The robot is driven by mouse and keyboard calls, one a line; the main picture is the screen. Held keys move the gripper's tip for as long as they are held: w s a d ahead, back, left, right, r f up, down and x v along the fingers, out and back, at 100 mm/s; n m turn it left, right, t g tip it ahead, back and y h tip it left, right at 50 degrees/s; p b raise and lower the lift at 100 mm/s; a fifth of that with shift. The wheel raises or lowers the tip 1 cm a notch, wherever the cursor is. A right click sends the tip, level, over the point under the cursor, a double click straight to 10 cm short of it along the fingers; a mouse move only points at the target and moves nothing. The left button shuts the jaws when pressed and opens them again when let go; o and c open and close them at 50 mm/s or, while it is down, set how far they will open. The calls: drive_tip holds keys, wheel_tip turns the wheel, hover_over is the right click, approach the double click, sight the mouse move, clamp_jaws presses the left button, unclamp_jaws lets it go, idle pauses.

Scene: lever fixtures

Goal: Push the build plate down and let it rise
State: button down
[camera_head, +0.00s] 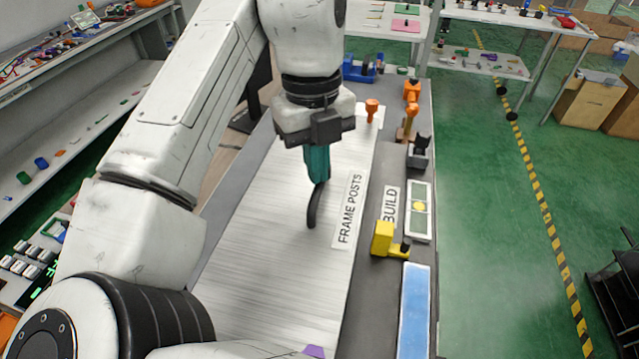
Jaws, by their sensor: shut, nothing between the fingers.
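A label reading "BUILD" (390,206) lies on the right part of the bench. How high the plate sits cannot be judged from here.
A yellow block fixture (384,239) stands just below the BUILD label. Orange fixtures (411,92) and a black fixture (418,153) stand farther back. A blue-topped strip (413,310) lies nearer. A "FRAME POSTS" label (350,209) lies on the pale top, which is mostly clear.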

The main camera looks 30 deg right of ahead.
sight(311, 185)
wheel_tip(311, 185, down, 2)
drive_tip(key=shift+f+b, duration=0.25)
drive_tip(key=shift+b, duration=0.35)
drive_tip(key=shift+w+r, duration=0.1)
drive_tip(key=shift+r, duration=0.15)
drive_tip(key=shift+w+d+r+p, duration=0.1)
drive_tip(key=shift+w+r+p, duration=0.1)
drive_tip(key=shift+w+p, duration=0.3)
drive_tip(key=shift+w+d+r+p, duration=0.1)
drive_tip(key=shift+w+r+p, duration=0.05)
drive_tip(key=shift+w+p, duration=0.25)
drive_tip(key=shift+w, duration=0.5)
wheel_tip(311, 185, up, 11)
drive_tip(key=w, duration=0.1)
drive_tip(key=shift+f, duration=0.15)
